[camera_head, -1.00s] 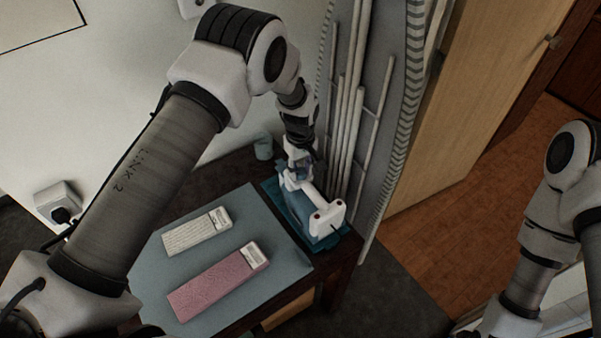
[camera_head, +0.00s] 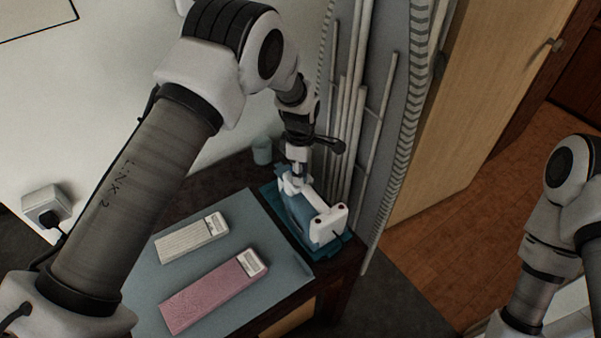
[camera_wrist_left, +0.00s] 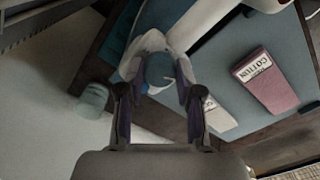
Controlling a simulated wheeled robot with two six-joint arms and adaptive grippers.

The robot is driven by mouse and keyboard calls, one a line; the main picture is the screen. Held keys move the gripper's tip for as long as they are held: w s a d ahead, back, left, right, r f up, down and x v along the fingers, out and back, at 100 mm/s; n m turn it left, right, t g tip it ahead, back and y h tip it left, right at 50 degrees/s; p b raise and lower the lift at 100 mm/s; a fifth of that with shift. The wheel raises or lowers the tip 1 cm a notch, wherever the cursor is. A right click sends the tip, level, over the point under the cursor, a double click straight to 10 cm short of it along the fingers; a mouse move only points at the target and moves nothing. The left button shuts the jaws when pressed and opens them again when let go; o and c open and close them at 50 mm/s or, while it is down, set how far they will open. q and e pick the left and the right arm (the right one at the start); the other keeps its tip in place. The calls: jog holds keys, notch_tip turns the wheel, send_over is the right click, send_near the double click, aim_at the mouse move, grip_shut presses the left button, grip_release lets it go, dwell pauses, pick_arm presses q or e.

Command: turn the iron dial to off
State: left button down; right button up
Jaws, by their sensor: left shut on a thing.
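The iron (camera_head: 328,224), white with blue-grey parts, rests on a teal mat (camera_head: 338,252) at the right end of the dark table. My left gripper (camera_head: 297,170) is over the far end of the iron. In the left wrist view, the blue-grey round dial (camera_wrist_left: 158,70) with a pale mark sits on the white iron body. The fingers of my left gripper (camera_wrist_left: 155,90) are on either side of the dial, shut on it. In the head view the dial is hidden by the gripper. My right arm is at the right edge, its gripper out of view.
A blue-grey cloth (camera_head: 255,215) covers the table's middle, with a pale box (camera_head: 190,238) and a pink cotton box (camera_head: 212,292) on it. A small teal cup (camera_head: 262,151) stands at the back. Upright poles (camera_head: 350,130) stand close behind the iron.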

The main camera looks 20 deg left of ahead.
pick_arm(q)
jog(key=shift+n, duration=0.4)
jog(key=c, duration=0.7)
grip_release()
jog(key=shift+c, duration=0.2)
notch_tip(320, 180, up, 12)
